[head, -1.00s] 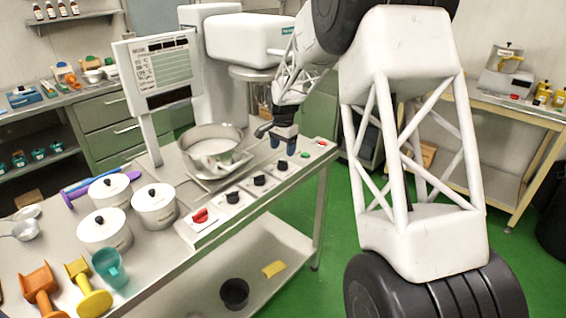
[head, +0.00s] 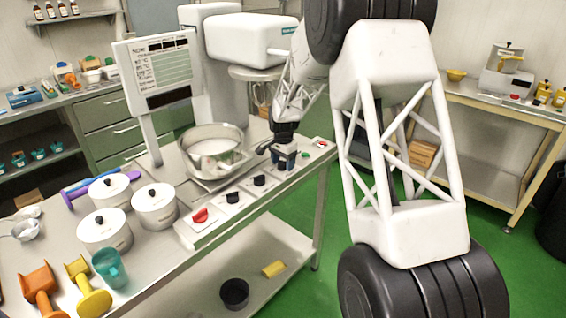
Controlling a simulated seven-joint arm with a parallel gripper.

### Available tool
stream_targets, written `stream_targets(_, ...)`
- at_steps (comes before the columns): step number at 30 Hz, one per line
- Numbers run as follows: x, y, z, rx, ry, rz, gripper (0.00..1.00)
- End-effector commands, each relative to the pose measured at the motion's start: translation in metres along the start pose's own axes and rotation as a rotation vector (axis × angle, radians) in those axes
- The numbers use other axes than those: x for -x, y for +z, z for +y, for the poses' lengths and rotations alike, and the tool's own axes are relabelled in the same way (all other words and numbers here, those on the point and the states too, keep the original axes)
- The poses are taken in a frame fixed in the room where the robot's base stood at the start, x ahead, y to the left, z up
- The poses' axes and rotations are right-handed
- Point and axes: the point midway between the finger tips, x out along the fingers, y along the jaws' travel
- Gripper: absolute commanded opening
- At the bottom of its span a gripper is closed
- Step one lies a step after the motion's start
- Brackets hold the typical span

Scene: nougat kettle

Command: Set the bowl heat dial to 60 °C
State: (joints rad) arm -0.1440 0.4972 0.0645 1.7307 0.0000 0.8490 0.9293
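The kettle's control panel runs along the front edge of the bench in the head view. It carries a red knob (head: 200,215), a black dial (head: 232,197) and another black dial (head: 259,180). Their labels are too small to read, so I cannot tell which is the bowl heat dial. My gripper (head: 284,164) points down at the right part of the panel, over the spot of a third black dial. It largely hides that dial. I cannot tell whether the fingers touch it or how far apart they are.
A steel bowl (head: 213,148) stands behind the panel, left of my gripper. A display board (head: 160,72) stands behind it. A green button (head: 305,155) and a red button (head: 321,143) lie just right of my gripper. White lidded pots (head: 155,206) crowd the bench's left.

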Motion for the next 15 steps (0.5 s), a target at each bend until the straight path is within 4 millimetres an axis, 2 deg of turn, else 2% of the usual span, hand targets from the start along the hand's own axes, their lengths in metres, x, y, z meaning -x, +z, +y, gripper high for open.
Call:
stream_targets(1,0.0001,0.0000,0.0000,0.000,0.000,0.000,0.58)
stream_targets(6,0.0002,0.0000,0.0000,0.000,0.000,0.000,0.32)
stream_targets(9,0.0002,0.0000,0.0000,0.000,0.000,0.000,0.20)
stream_targets(15,0.0005,0.0000,0.0000,0.010,0.000,0.000,0.20)
